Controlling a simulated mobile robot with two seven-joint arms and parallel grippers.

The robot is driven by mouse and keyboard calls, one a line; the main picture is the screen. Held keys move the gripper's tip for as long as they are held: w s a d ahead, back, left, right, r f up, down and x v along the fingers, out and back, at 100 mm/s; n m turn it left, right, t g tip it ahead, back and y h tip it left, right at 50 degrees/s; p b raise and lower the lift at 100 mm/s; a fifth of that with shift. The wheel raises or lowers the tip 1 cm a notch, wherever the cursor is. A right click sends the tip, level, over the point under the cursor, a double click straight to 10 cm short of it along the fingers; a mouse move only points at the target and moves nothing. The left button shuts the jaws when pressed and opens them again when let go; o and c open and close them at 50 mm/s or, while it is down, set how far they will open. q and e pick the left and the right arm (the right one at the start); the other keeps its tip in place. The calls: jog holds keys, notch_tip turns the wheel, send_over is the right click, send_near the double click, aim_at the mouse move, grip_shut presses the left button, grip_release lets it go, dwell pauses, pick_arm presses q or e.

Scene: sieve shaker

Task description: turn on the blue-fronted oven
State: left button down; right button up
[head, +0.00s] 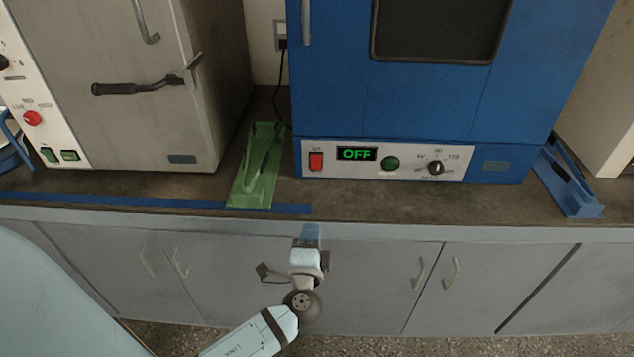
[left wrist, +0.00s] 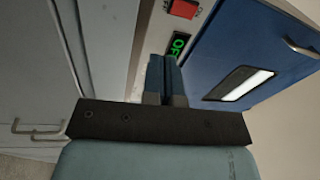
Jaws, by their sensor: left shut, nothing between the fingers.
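The blue-fronted oven (head: 430,105) stands on the counter. Its white control panel (head: 390,172) has a red switch (head: 316,161), a display (head: 356,154) reading OFF, a green button (head: 390,163) and a black knob (head: 436,168). My left gripper (head: 311,230) is shut and empty, in front of the counter edge and below the red switch in the picture. In the left wrist view its closed fingers (left wrist: 164,72) point toward the panel. The red switch (left wrist: 184,9) shows there past the fingertips; the display (left wrist: 178,46) is partly hidden by them. My right gripper is not in view.
A grey oven (head: 150,110) with a black handle stands at the left. A green tray (head: 257,175) lies between the two ovens. A blue bracket-like object (head: 572,185) is right of the blue oven. The counter front (head: 400,205) before the panel is clear.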

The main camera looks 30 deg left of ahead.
aim_at(317, 157)
pick_arm(q)
jog(key=shift+w+r+m+t+y+b, duration=0.2)
jog(key=shift+r+t+y+b, duration=0.1)
jog(key=shift+r+t+y, duration=0.25)
jog(key=shift+w+r+m+t+y+b, duration=0.1)
jog(key=shift+w+r+t+y+b, duration=0.2)
jog(key=shift+r+y, duration=0.4)
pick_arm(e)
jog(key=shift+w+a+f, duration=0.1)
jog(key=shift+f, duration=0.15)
pick_arm(q)
jog(key=shift+h, duration=0.25)
jog(key=p+x, duration=0.1)
jog(key=x, duration=1.3)
jog(key=shift+s+r+p, duration=0.15)
jog(key=shift+p, duration=0.2)
